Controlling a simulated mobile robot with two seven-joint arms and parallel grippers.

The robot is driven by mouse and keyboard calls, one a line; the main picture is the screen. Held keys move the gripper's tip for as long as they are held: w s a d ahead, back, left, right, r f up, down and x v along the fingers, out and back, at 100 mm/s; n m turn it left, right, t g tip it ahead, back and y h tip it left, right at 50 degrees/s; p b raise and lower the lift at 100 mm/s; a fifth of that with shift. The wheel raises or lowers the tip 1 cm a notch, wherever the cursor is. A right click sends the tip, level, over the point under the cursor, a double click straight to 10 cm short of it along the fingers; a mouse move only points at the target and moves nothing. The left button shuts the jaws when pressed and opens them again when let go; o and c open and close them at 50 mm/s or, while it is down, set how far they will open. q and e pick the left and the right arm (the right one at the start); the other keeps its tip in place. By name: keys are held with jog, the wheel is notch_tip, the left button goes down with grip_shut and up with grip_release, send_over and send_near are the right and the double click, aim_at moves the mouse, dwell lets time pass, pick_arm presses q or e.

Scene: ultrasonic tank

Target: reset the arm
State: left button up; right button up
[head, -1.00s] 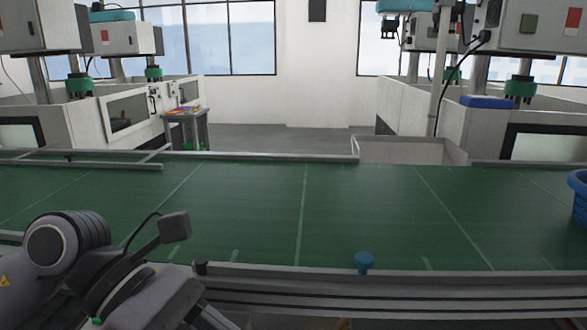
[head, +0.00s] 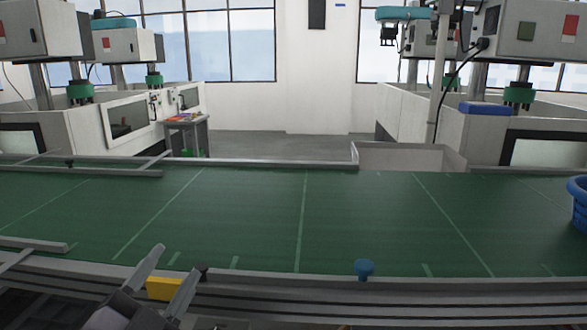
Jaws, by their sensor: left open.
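My left gripper (head: 177,260) shows at the bottom left, with its two grey fingers apart and pointing up toward the near edge of the green conveyor belt (head: 255,220). A yellow piece (head: 163,288) shows between the fingers. I cannot tell whether it lies behind them or touches them, but the jaws are not closed on it. My right gripper is not in view.
A blue knob (head: 364,268) and a dark knob (head: 202,271) stand on the near rail (head: 440,285). A blue basket (head: 578,205) sits at the right edge. A pale bin (head: 410,158) stands beyond the belt. The belt's middle is clear.

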pick_arm(q)
jog(key=s+a+f+n+g+y, duration=0.3)
jog(key=f+n+g, duration=0.1)
jog(key=f, duration=0.5)
jog(key=s+a+f+n+g+y, duration=0.25)
jog(key=s+f+n+g, duration=0.2)
jog(key=f, duration=0.55)
jog(key=s+f+n+g, duration=0.2)
jog(key=s+f+g, duration=0.75)
jog(key=s, duration=0.45)
jog(key=w+d+f+t+h+b, duration=0.1)
jog(key=w+d+f+t+h, duration=0.1)
jog(key=w+f+t, duration=0.4)
jog(key=shift+w+f+t+h, duration=0.3)
jog(key=shift+f+t, duration=0.7)
jog(key=shift+f, duration=1.05)
jog(key=shift+d+m, duration=0.15)
jog(key=shift+m, duration=0.1)
